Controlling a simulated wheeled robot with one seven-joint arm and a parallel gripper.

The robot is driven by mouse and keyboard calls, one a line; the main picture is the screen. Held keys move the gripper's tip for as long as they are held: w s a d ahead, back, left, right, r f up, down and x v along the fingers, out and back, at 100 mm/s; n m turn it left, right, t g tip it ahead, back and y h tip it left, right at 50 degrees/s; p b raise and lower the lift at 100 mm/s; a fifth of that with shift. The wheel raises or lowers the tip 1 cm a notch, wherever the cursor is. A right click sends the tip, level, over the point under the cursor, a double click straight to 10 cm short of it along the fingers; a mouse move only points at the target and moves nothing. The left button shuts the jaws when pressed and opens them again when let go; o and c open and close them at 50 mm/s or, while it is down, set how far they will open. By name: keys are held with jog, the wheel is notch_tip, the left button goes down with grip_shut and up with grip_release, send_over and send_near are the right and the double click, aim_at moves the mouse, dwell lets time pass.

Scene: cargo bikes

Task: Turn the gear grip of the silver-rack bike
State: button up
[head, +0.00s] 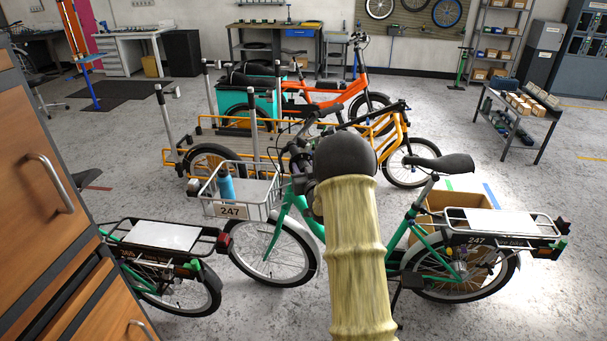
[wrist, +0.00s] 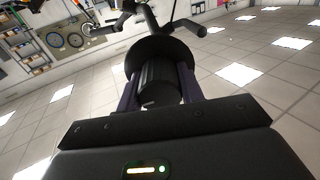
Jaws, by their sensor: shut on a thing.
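The green bike with silver racks stands side-on in the middle of the head view, with a silver front basket (head: 243,194) and a silver rear rack (head: 490,226), both with a 247 plate. My pale yellow sleeved arm covers part of its handlebar and frame. In the wrist view my gripper (wrist: 158,88) has a finger on each side of a dark ribbed gear grip (wrist: 158,78) and is shut on it. A round black disc (wrist: 160,52) sits just beyond the grip. In the head view my gripper's fingers and the grip are hidden behind the arm.
Yellow-framed and orange (head: 318,91) cargo bikes stand behind. A blue bottle (head: 226,184) is in the basket.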

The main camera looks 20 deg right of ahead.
jog(key=n+b, duration=0.1)
jog(key=b, duration=0.1)
jog(key=n+b, duration=0.2)
jog(key=shift+a+f+n+b, duration=0.1)
jog(key=shift+f+n+b, duration=0.2)
jog(key=shift+f+b, duration=0.1)
jog(key=n+b, duration=0.4)
jog(key=b, duration=0.1)
jog(key=shift+n+y+b, duration=0.3)
jog(key=shift+b, duration=0.1)
jog(key=n+b, duration=0.4)
jog(key=b, duration=0.1)
jog(key=shift+n, duration=0.3)
jog(key=n+b, duration=0.3)
jog(key=shift+r+n, duration=0.15)
jog(key=shift+n, duration=0.15)
jog(key=o, duration=1)
jog(key=shift+r, duration=0.1)
jog(key=shift+s, duration=0.1)
